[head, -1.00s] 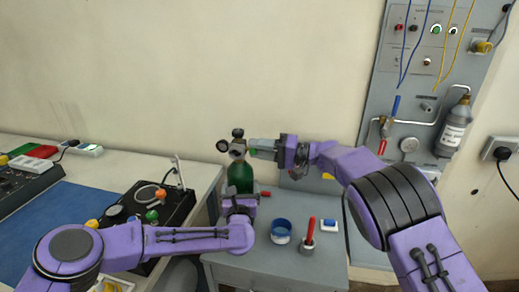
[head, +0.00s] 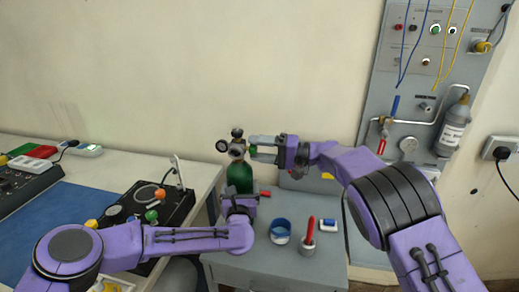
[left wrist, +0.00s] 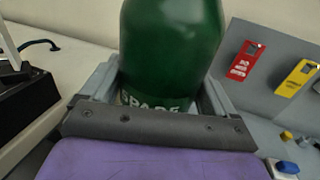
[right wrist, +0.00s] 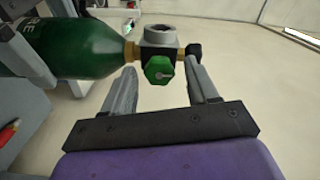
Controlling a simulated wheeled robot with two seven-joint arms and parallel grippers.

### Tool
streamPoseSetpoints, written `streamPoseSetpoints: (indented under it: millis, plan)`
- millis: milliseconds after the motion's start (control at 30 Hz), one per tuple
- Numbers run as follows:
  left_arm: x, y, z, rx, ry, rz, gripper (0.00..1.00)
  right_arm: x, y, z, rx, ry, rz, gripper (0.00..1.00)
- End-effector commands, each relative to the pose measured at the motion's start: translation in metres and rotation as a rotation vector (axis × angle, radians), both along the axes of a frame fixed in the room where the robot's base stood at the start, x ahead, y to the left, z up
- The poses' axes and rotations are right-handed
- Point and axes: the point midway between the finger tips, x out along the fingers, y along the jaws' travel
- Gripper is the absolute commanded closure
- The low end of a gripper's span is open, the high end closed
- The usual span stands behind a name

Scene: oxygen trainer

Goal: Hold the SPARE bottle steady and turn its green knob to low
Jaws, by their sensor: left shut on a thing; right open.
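The green SPARE bottle (head: 239,178) stands upright on the grey table, with its valve and gauges (head: 237,146) on top. My left gripper (head: 240,200) is shut around its lower body; the partly hidden SPARE lettering shows between the fingers in the left wrist view (left wrist: 160,101). The green knob (right wrist: 159,69) faces my right gripper (right wrist: 162,92), with a small pale mark on its face. My right gripper is open, one finger on each side of the knob, with gaps visible. I cannot read the knob's setting.
A blue-rimmed cup (head: 280,231), a red rod in a grey holder (head: 308,240) and a small blue-and-white item (head: 328,226) stand on the grey table. A black device (head: 160,205) is on the left bench. A grey wall panel (head: 408,100) stands at right.

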Motion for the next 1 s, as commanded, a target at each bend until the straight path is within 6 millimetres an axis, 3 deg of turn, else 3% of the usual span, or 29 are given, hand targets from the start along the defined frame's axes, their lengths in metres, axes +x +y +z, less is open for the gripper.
streamPoseSetpoints:
  millis: [500,667,967,1000]
  plan:
    - [-0.001,0.000,-0.003,0.002,0.005,0.000,0.96,-0.033,-0.104,0.000,0.002,-0.001,-0.004,0.42]
    - [-0.001,0.000,-0.003,0.002,0.005,-0.001,0.96,-0.037,-0.114,0.000,0.002,-0.001,-0.003,0.42]
    - [-0.001,-0.001,-0.003,0.002,0.004,-0.002,0.96,-0.037,-0.114,0.000,0.001,0.000,-0.003,0.42]
    - [-0.001,-0.001,-0.003,0.002,0.004,-0.002,0.05,-0.037,-0.114,0.000,0.001,0.000,-0.003,0.42]
